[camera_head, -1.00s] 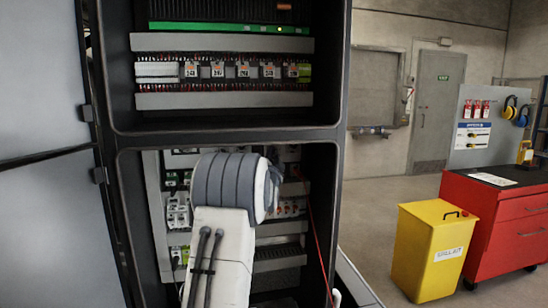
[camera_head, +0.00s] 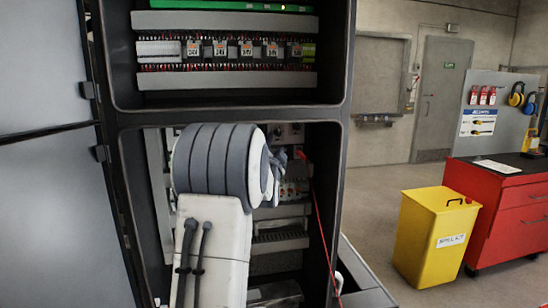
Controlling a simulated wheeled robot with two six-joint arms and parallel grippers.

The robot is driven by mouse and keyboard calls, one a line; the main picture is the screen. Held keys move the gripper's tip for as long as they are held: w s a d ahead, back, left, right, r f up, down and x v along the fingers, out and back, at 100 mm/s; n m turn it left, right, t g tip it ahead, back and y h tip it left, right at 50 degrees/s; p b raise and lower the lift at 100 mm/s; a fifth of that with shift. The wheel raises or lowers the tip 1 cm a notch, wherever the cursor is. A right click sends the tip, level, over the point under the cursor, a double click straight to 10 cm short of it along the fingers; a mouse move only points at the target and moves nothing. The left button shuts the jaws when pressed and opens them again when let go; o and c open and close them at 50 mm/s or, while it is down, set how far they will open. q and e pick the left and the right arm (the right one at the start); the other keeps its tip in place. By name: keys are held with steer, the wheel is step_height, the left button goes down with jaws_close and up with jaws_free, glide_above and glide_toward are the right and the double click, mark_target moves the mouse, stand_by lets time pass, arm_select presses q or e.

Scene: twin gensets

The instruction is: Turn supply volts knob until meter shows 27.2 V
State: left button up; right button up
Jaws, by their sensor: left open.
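My left arm reaches into the lower bay of the open cabinet (camera_head: 112,75). Its large grey and white joint covers much of the bay. A small part of my left gripper (camera_head: 281,159) shows just right of this joint, in front of the equipment at the back. The gripper is open; its fingertips are small and partly hidden. A grey panel with small dark round parts (camera_head: 288,131) shows above it. I cannot tell which of these is the supply volts knob. No meter reading is legible. My right gripper is not in view.
A red cable (camera_head: 318,205) hangs down the bay's right side. The upper bay holds a row of terminal modules (camera_head: 246,50). A yellow spill-kit bin (camera_head: 430,235) and a red tool cabinet (camera_head: 505,212) stand at the right, with open floor before the far door.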

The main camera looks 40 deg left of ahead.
arm_select(q)
steer(key=shift+b+v, duration=0.45)
steer(key=shift+v, duration=1.8)
steer(key=shift+w, duration=0.1)
steer(key=d+f+n+g+h, duration=0.1)
steer(key=d+f+g+h, duration=0.35)
steer(key=d+f, duration=0.65)
steer(key=s+d+f+n+g+h, duration=0.1)
steer(key=s+d+f+g+h, duration=0.2)
steer(key=s+d+f, duration=0.4)
steer(key=s+d+f+n+g+h, duration=0.2)
steer(key=s+d+f+g, duration=0.15)
steer(key=d+f, duration=0.5)
steer(key=s+d+f+g+h, duration=0.1)
steer(key=s+f+g, duration=0.15)
steer(key=s, duration=0.25)
steer(key=s+d+f+g, duration=0.1)
steer(key=s+d+f, duration=0.15)
steer(key=s, duration=0.25)
steer(key=s+d+r+m+g+h+p, duration=0.1)
steer(key=s+d+r+m+g+p, duration=0.2)
steer(key=s+d+r, duration=0.9)
steer(key=s+d+m+p, duration=0.1)
steer(key=s+m+p, duration=0.1)
steer(key=m+p, duration=0.1)
steer(key=shift+s+r+p, duration=0.3)
steer(key=shift+r+p, duration=0.05)
steer(key=shift+p, duration=0.3)
